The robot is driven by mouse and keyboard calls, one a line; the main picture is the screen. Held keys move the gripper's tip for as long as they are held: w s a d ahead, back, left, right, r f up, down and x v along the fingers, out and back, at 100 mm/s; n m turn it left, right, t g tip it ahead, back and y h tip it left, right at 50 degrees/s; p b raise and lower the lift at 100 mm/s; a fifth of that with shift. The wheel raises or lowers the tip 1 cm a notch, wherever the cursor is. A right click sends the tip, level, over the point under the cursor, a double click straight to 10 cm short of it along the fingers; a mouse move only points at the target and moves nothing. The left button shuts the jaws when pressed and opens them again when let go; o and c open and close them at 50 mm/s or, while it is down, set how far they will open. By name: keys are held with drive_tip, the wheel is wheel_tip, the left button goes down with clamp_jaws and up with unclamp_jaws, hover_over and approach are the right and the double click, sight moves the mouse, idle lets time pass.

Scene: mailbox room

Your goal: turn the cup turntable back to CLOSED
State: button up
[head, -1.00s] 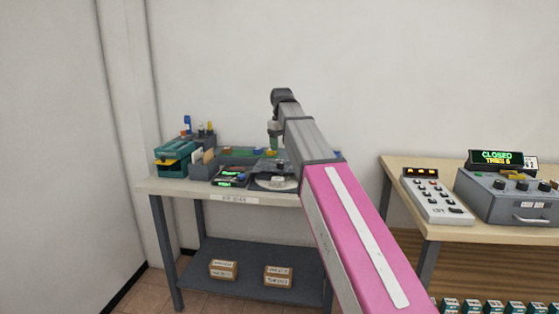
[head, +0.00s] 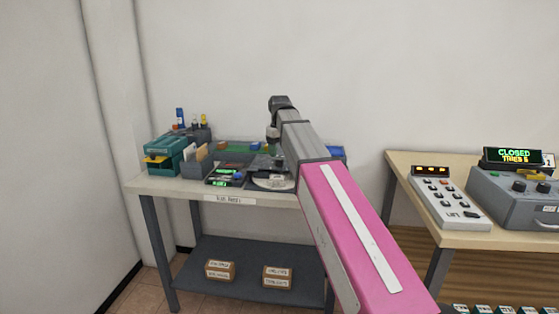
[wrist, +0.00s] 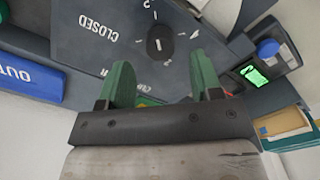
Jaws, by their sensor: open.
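In the wrist view, a grey panel (wrist: 95,50) carries the word CLOSED, seen upside down, and a round dark knob (wrist: 160,44) with a light pointer line and marks around it. My gripper (wrist: 160,62) is open, with its two green fingers apart over the panel and nothing between them. The knob lies just beyond the fingertips, between their lines. I cannot tell the height above it. Part of a pale round disc (wrist: 220,12) shows at the top. In the head view, the pale disc (head: 272,184) sits at the table's front, partly hidden by my arm.
A small box with a lit green screen (wrist: 252,75) and blue button stands beside the panel. A blue OUT tray (wrist: 30,82) is on the other side. In the head view, a teal box (head: 165,155) is at the left; a CLOSED display (head: 513,155) stands on the right table.

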sight(280, 160)
drive_tip(key=shift+f, duration=2.05)
clamp_jaws()
